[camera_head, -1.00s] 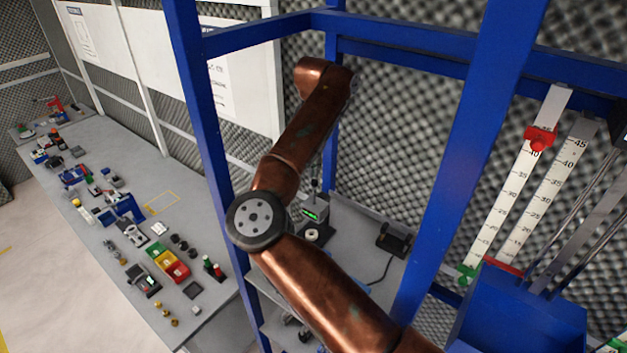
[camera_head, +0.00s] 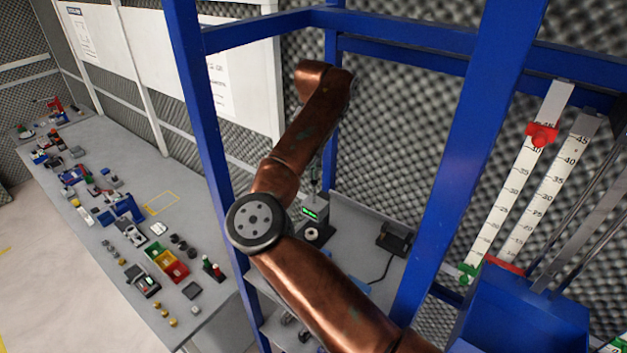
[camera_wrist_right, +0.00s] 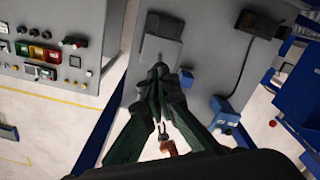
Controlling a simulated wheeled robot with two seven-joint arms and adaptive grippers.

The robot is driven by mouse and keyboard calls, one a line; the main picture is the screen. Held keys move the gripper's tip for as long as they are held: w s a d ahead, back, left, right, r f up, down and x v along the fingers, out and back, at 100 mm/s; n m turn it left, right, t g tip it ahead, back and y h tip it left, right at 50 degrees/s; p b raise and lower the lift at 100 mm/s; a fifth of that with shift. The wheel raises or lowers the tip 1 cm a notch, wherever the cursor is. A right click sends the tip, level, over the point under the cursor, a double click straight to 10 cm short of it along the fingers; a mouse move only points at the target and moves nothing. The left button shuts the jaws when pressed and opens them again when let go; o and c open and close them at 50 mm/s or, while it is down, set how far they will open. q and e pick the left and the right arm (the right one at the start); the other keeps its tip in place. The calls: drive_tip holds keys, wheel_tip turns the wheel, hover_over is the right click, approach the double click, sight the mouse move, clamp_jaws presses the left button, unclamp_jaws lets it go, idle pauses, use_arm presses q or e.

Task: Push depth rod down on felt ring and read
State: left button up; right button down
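My right arm, copper-coloured, crosses the head view, bends at a grey joint and hides most of its gripper. In the right wrist view my right gripper (camera_wrist_right: 160,80) has its dark green fingers converging, with their tips together at a small dark rounded part. Whether they grip that part is unclear. The grey depth gauge (camera_head: 311,213), with a lit green display, stands on the rack shelf just beyond the arm. The felt ring (camera_head: 313,233) appears as a small pale ring with a dark centre in front of it. The rod's contact with the ring is hidden. My left gripper is out of view.
Blue rack posts (camera_head: 465,150) stand on both sides of the arm. A dark device (camera_head: 395,238) with a cable sits on the shelf to the right. Scales (camera_head: 525,175) and a blue box (camera_head: 525,305) are further right. A long bench (camera_head: 150,215) at left holds many parts.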

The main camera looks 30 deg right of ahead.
sight(314, 182)
drive_tip(key=shift+f+b, duration=1.85)
drive_tip(key=shift+f, duration=0.5)
drive_tip(key=shift+r, duration=0.15)
drive_tip(key=shift+r+p, duration=1.75)
drive_tip(key=shift+r, duration=0.7)
drive_tip(key=shift+f, duration=0.1)
